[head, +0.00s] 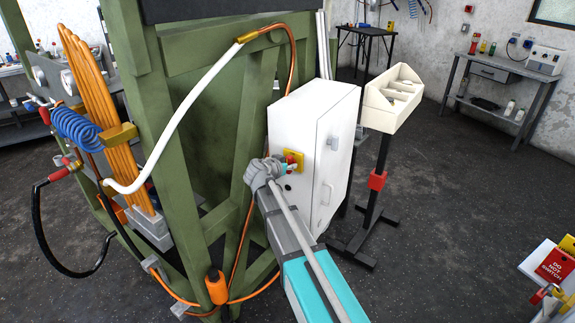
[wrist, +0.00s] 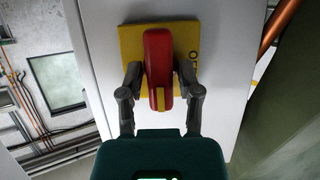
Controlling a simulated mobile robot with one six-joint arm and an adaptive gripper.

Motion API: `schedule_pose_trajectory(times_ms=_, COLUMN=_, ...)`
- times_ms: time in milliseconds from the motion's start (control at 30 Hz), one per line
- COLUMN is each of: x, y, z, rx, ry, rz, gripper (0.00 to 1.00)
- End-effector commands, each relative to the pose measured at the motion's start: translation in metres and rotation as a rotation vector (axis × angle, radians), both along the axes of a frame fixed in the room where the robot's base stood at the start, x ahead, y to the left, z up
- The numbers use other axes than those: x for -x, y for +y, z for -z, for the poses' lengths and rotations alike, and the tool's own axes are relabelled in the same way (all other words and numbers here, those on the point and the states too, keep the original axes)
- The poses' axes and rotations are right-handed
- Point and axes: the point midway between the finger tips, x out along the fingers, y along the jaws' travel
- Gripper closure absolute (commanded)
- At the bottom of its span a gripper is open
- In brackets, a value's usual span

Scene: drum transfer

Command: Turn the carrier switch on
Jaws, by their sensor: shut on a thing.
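The carrier switch is a red rotary handle (wrist: 158,52) on a yellow square plate (wrist: 129,45), mounted on the white cabinet (head: 315,115). My gripper (wrist: 160,78) is shut on the red handle, one dark finger on each side. In the wrist view the handle lies lengthwise up and down, with a yellow mark at its lower end. Lettering beginning "O" shows sideways on the plate's right part; the rest is hard to read. In the head view my gripper (head: 284,168) covers part of the plate and handle.
The green frame (head: 180,130) with orange hoses (head: 95,85) and a white hose stands left of the cabinet. A cream bin on a black stand (head: 392,98) is just right of it. Open floor (head: 450,180) lies to the right. A red "do not switch" sign (head: 555,265) is at lower right.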

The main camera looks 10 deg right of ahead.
Motion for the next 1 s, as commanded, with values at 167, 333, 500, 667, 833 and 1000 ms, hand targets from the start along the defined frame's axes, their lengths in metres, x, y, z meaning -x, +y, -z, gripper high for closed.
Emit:
schedule_pose_trajectory(times_ms=167, x=-0.0003, y=0.0001, z=0.0002, rx=-0.010, ry=-0.008, rz=0.001, gripper=1.00)
schedule_pose_trajectory(times_ms=333, x=-0.0004, y=0.0002, z=0.0002, rx=-0.009, ry=-0.007, rz=0.001, gripper=0.50)
schedule_pose_trajectory(times_ms=500, x=-0.0003, y=0.0001, z=0.0002, rx=-0.008, ry=-0.006, rz=0.001, gripper=0.34)
schedule_pose_trajectory(times_ms=667, x=-0.0002, y=0.0001, z=0.0001, rx=-0.007, ry=-0.006, rz=0.001, gripper=0.34)
schedule_pose_trajectory(times_ms=833, x=-0.0003, y=0.0002, z=0.0000, rx=-0.004, ry=-0.004, rz=0.000, gripper=0.34)
schedule_pose_trajectory(times_ms=1000, x=-0.0008, y=0.0003, z=0.0001, rx=0.020, ry=0.018, rz=0.001, gripper=0.34)
